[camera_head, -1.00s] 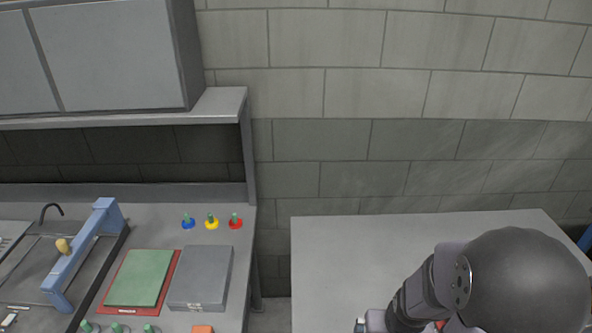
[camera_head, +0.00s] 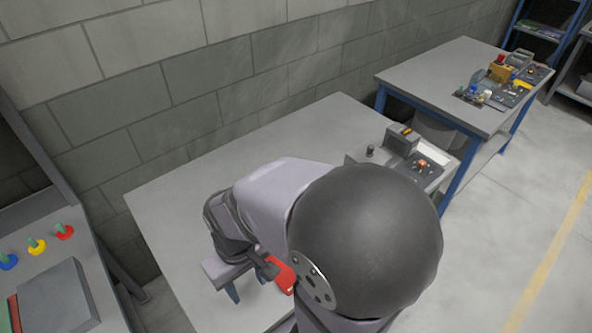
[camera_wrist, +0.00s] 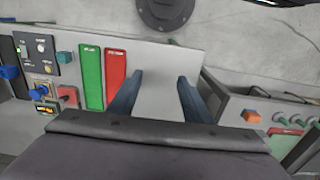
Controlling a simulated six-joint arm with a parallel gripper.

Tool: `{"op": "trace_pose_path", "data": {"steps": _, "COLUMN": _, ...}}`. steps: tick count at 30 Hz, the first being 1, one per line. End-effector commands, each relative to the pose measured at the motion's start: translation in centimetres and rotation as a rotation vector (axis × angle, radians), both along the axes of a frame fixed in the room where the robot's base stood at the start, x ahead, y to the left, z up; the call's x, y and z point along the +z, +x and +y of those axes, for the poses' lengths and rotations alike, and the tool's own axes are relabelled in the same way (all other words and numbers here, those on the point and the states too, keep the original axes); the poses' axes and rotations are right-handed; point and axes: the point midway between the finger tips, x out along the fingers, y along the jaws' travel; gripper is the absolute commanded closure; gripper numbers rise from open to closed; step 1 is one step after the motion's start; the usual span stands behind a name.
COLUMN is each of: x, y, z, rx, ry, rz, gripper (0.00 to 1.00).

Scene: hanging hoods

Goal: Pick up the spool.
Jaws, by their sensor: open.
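I cannot pick out a spool for certain in either view. My gripper (camera_head: 247,284) is in the head view, low over the grey table, partly hidden by my own arm. In the wrist view my gripper (camera_wrist: 157,88) shows two dark blue fingers set wide apart. It is open, with nothing between the fingers but a plain pale grey surface beyond. On the far bench in the head view, a small cluster of objects (camera_head: 487,96) is too small to tell apart.
The grey table (camera_head: 172,211) is mostly bare, with a device (camera_head: 403,141) at its far right. A blue-legged bench (camera_head: 442,77) stands beyond. Red (camera_head: 63,232), yellow and blue pegged pieces are at left. The wrist view shows a green bar (camera_wrist: 91,76) and a red bar (camera_wrist: 115,78).

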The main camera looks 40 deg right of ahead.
Motion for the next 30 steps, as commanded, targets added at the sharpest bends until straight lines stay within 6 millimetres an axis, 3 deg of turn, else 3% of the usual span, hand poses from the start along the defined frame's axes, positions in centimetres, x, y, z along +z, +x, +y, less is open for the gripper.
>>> {"op": "trace_pose_path", "data": {"steps": 4, "x": -0.2, "y": 0.4, "z": -0.2, "rx": -0.006, "ry": 0.001, "rz": -0.003, "gripper": 0.55}}
{"op": "trace_pose_path", "data": {"steps": 7, "x": -0.7, "y": 1.8, "z": -0.8, "rx": -0.029, "ry": 0.006, "rz": -0.016, "gripper": 0.55}}
{"op": "trace_pose_path", "data": {"steps": 11, "x": -2.0, "y": 5.5, "z": -3.2, "rx": -0.087, "ry": 0.017, "rz": -0.053, "gripper": 0.55}}
{"op": "trace_pose_path", "data": {"steps": 13, "x": -3.0, "y": 8.2, "z": -5.5, "rx": -0.133, "ry": 0.023, "rz": -0.083, "gripper": 0.55}}
{"op": "trace_pose_path", "data": {"steps": 17, "x": -5.4, "y": 13.3, "z": -12.2, "rx": -0.231, "ry": 0.022, "rz": -0.155, "gripper": 0.55}}
{"op": "trace_pose_path", "data": {"steps": 21, "x": -8.2, "y": 17.1, "z": -21.3, "rx": -0.336, "ry": 0.001, "rz": -0.236, "gripper": 0.55}}
{"op": "trace_pose_path", "data": {"steps": 27, "x": -11.6, "y": 18.1, "z": -33.6, "rx": -0.452, "ry": -0.051, "rz": -0.329, "gripper": 0.55}}
{"op": "trace_pose_path", "data": {"steps": 30, "x": -12.6, "y": 17.6, "z": -37.7, "rx": -0.487, "ry": -0.074, "rz": -0.358, "gripper": 0.55}}
